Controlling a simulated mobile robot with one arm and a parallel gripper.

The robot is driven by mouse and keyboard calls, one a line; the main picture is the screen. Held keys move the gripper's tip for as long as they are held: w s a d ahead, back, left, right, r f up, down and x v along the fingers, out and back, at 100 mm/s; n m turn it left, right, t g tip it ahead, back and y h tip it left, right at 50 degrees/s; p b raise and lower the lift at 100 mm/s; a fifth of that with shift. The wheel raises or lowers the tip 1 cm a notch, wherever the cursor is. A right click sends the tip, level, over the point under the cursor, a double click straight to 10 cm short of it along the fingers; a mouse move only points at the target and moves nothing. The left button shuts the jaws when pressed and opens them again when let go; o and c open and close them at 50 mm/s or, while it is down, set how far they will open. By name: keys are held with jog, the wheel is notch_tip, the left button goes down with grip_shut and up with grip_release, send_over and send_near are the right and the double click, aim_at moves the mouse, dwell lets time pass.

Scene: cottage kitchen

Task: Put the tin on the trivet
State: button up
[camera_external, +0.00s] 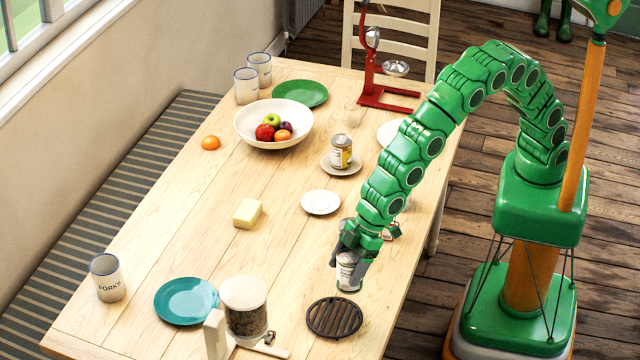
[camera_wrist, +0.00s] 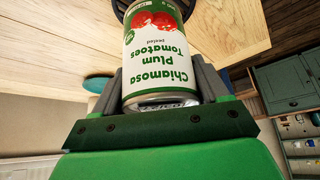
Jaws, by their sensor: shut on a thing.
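A tin of plum tomatoes (camera_external: 348,272), with a white, red and green label, stands near the table's right edge in the external view. In the wrist view the tin (camera_wrist: 160,50) fills the middle, its printing upside down. My gripper (camera_external: 349,265) is shut on the tin, with a finger on either side; the fingers also show in the wrist view (camera_wrist: 168,86). I cannot tell whether the tin's base touches the table. The round, dark, slatted trivet (camera_external: 335,318) lies flat and empty just in front of the tin, apart from it.
A glass-jar dispenser (camera_external: 245,308) stands left of the trivet, beside a teal plate (camera_external: 187,300). A small white plate (camera_external: 320,202) lies behind the tin. Another tin (camera_external: 341,151) stands on a saucer farther back. Butter (camera_external: 247,213) lies mid-table.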

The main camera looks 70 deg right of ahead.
jog(key=shift+x, duration=4.8)
jog(key=shift+s+d+f, duration=0.1)
jog(key=shift+s+f, duration=0.05)
jog(key=o, duration=1.3)
jog(key=shift+f, duration=0.1)
jog(key=shift+r, duration=0.2)
jog(key=shift+v, duration=5.95)
jog(key=shift+d, duration=0.1)
